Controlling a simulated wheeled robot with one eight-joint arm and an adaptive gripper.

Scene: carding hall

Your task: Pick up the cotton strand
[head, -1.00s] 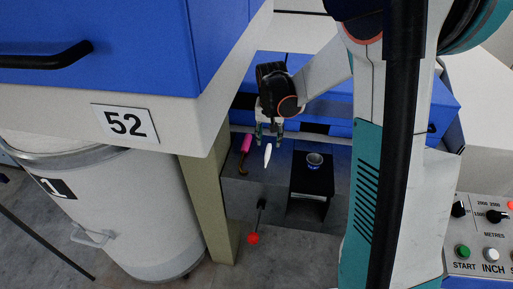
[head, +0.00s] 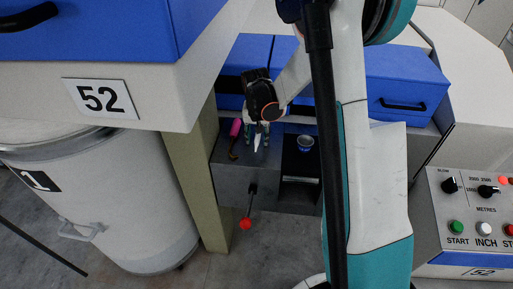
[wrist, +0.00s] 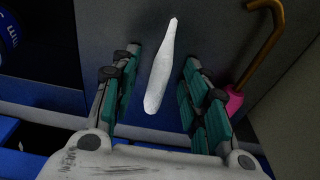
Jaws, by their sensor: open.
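The white cotton strand (head: 258,141) lies on the grey surface below the blue machine, a slim piece tapering at one end. In the wrist view the strand (wrist: 161,68) lies lengthwise between the two finger pads, with a gap on each side. My gripper (head: 256,134) is open above it, its green-padded fingers to the left and right of the strand. The gripper (wrist: 162,58) also shows in the wrist view and holds nothing. I cannot tell how far the fingertips are above the surface.
A hook with a pink handle (head: 235,127) lies just left of the strand. A black stand (head: 301,164) with a small blue-rimmed cup (head: 305,143) is to the right. A red-knobbed lever (head: 246,223) sticks out in front. A beige post (head: 197,185) stands at left.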

